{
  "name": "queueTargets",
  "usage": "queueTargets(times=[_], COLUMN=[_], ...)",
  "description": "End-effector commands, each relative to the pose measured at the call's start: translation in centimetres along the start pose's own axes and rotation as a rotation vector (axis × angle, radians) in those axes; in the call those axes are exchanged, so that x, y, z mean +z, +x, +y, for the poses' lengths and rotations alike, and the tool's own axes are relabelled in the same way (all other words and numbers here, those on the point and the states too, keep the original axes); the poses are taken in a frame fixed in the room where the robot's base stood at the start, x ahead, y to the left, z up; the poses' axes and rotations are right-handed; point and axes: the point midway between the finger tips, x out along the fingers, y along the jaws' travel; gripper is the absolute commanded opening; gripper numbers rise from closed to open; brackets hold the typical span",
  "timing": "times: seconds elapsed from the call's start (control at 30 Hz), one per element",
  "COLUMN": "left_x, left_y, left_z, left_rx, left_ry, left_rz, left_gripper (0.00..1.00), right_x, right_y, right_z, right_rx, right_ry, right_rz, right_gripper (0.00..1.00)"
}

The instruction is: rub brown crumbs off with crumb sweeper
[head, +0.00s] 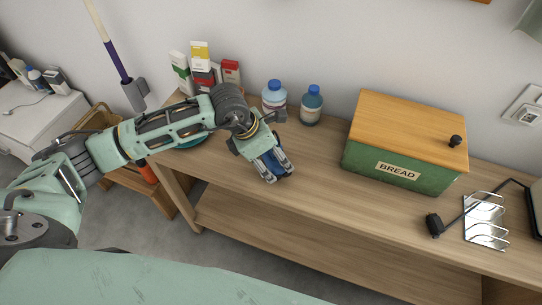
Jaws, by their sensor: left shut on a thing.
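My left gripper (275,172) points down over the front edge of the wooden sideboard top, left of the bread box. It is shut on a blue thing (267,161), which seems to be the crumb sweeper and is mostly hidden between the fingers. I cannot tell whether it touches the wood. I can make out no brown crumbs; any under or behind my gripper and arm are hidden. My right gripper is not in view.
A green bread box (375,166) with a wooden lid stands right on the sideboard (325,170). Two blue-capped bottles (311,106) and several cartons (201,55) stand along the back. A black plug (435,225) and wire rack (486,222) lie far right.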

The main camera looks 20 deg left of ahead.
Motion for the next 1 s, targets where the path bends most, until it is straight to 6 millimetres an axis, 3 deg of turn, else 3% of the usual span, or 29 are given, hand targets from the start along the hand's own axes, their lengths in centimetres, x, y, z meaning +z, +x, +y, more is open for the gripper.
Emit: queueTargets(times=[0.53,1.0], left_x=[2.3,2.4], left_y=[-5.4,-5.6], left_z=[0.1,0.1], left_rx=[0.002,0.002], left_ry=[0.001,0.000], left_rz=[-0.005,-0.003], left_gripper=[0.42,0.42], right_x=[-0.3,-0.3], right_y=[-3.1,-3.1], right_z=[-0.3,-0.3], right_rx=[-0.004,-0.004], right_ry=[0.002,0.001], right_rz=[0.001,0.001], right_gripper=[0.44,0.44])
